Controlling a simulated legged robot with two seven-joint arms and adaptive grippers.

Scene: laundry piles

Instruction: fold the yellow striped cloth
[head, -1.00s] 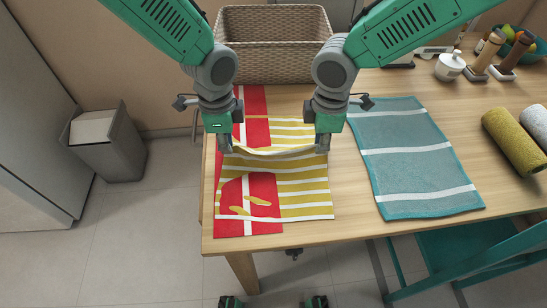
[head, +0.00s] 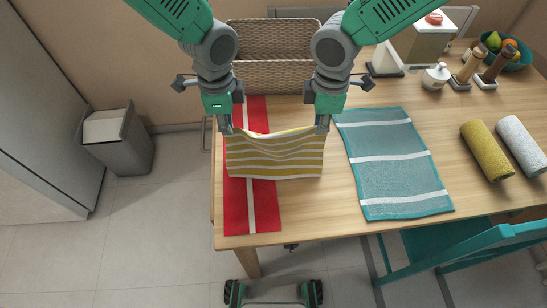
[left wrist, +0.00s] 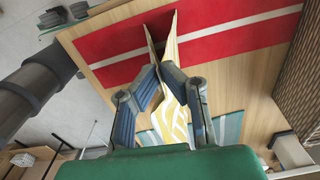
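The yellow cloth with white stripes (head: 275,158) hangs between my two grippers in the head view, its upper edge sagging slightly. Its lower part overlaps the red cloth and the wooden table; I cannot tell how much of it touches them. My left gripper (head: 227,129) is shut on its upper left corner, and the cloth (left wrist: 173,97) also shows pinched between the fingers in the left wrist view. My right gripper (head: 322,128) is shut on the upper right corner; its fingertips are small in view. The part behind the hanging cloth is hidden.
A red cloth with a white stripe (head: 236,212) lies flat at the table's (head: 335,213) left end. A teal striped cloth (head: 395,178) lies to the right, then rolled yellow (head: 486,150) and white (head: 521,145) cloths. A wicker basket (head: 265,76) stands behind. A teal chair (head: 450,245) is in front.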

